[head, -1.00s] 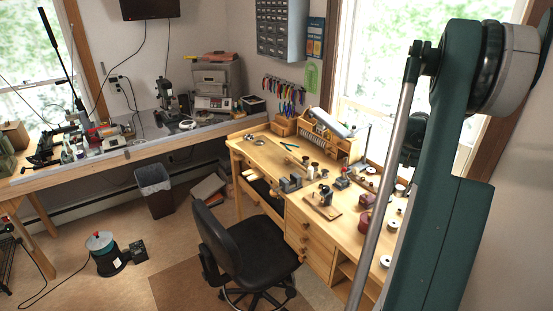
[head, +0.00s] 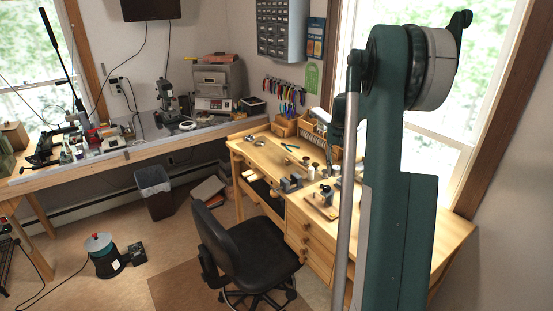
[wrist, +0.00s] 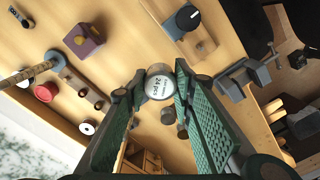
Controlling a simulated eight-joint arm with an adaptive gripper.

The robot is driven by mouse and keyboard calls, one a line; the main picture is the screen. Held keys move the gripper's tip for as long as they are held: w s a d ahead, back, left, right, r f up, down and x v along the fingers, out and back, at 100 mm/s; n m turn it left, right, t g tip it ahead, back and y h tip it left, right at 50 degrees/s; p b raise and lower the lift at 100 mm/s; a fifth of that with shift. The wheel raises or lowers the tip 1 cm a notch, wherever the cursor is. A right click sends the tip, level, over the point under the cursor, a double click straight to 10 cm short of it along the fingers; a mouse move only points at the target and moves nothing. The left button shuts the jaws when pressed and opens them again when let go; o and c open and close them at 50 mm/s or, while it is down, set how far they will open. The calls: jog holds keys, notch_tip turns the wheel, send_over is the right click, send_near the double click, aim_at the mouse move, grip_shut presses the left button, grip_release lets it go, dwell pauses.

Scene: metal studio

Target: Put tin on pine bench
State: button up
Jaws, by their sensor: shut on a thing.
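My gripper (wrist: 158,98) shows in the wrist view. Its green padded fingers are shut on the tin (wrist: 158,86), a small round tin with a white, printed lid, held near the fingertips. The pine bench (wrist: 222,22) lies beyond the tin in the wrist view; I cannot tell how far below the tin it is. In the head view the pine bench (head: 262,151) stands by the right window. My arm covers part of its right side there, and I cannot make out the gripper or the tin in that view.
In the wrist view a purple box (wrist: 84,40), a red spool (wrist: 46,91) and a vise (wrist: 243,78) are around the tin on the bench. In the head view an office chair (head: 243,246) stands at the bench front. The bench's left top has clear wood.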

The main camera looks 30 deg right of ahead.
jog(key=w+d+n+p, duration=0.25)
jog(key=w+n, duration=0.25)
jog(key=w, duration=1.6)
jog(key=n+p, duration=0.2)
jog(key=n, duration=0.3)
send_over(280, 162)
jog(key=shift+s+f, duration=0.15)
jog(key=shift+f, duration=0.55)
jog(key=shift+s+f, duration=0.1)
jog(key=shift+f, duration=0.6)
jog(key=shift+f+p, duration=0.3)
jog(key=shift+f, duration=2.85)
jog(key=shift+f, duration=1.85)
jog(key=shift+f, duration=0.15)
